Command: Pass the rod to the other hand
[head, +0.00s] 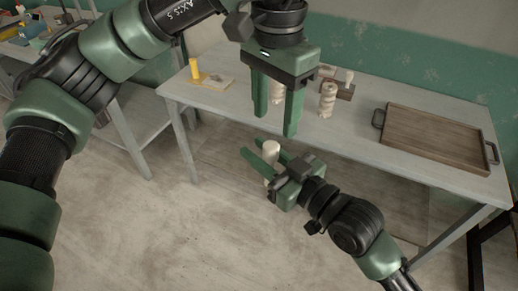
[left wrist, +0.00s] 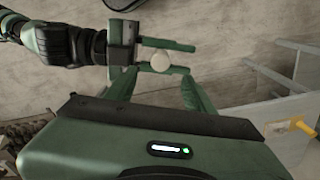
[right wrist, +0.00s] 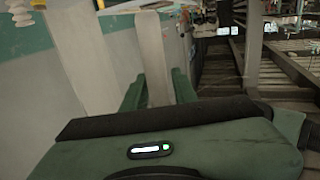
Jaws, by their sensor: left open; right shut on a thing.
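The rod (head: 271,148) is a short, pale cream cylinder in front of the table. My right gripper (head: 251,147) is shut on it and holds it roughly upright. In the right wrist view the rod (right wrist: 153,60) stands between the fingers, and its round top (left wrist: 161,62) shows in the left wrist view. My left gripper (head: 276,124) is open and empty, pointing down above the rod. In the left wrist view the rod's top appears between my left fingertips, with the right gripper's fingers on both sides of it. No left-finger contact shows.
The grey table (head: 380,85) stands behind the grippers. It bears a wooden tray (head: 435,141) with dark handles, a pale ridged piece (head: 327,99), a brown block with a peg (head: 340,90) and a yellow-handled tool (head: 194,69). The floor in front is clear.

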